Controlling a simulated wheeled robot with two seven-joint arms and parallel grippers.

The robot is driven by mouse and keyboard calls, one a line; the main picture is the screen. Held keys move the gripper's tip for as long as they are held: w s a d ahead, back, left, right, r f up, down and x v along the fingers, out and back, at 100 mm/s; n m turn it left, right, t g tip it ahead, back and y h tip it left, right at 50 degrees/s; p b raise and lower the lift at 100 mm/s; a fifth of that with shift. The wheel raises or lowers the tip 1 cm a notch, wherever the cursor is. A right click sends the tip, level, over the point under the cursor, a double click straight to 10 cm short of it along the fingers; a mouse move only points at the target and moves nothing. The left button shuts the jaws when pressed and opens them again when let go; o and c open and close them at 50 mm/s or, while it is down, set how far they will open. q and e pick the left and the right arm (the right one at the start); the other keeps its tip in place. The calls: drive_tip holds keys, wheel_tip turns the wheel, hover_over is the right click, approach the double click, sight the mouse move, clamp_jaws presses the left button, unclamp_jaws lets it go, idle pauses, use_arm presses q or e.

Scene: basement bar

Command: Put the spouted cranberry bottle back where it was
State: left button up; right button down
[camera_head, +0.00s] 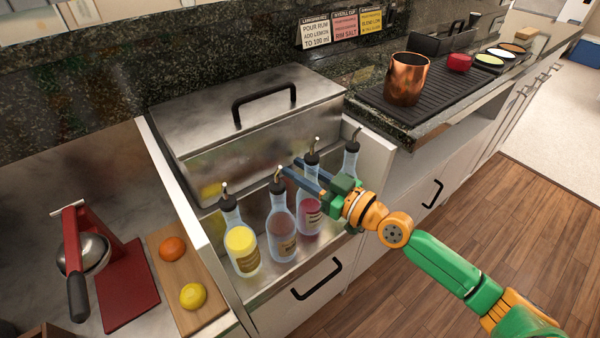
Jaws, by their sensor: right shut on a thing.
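The spouted cranberry bottle (308,217) appears to be the clear one with dark red contents and a black pour spout. It is upright in the steel bottle well (266,291), third from the left in the row. My right gripper (292,167) reaches in from the right, its two blue fingers closed around this bottle's neck. The fingers hide part of the neck. I cannot tell whether the bottle's base touches the well floor. My left gripper is not in view.
A yellow bottle (242,249) and a pinkish-brown bottle (281,234) stand to the left; another bottle (351,160) is partly hidden at right. A lidded steel bin (240,120) is behind. A copper mug (406,80), red juicer (125,287) and fruit board (205,310) flank the well.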

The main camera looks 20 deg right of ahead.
drive_tip(key=shift+f, duration=0.1)
drive_tip(key=c, duration=0.6)
unclamp_jaws()
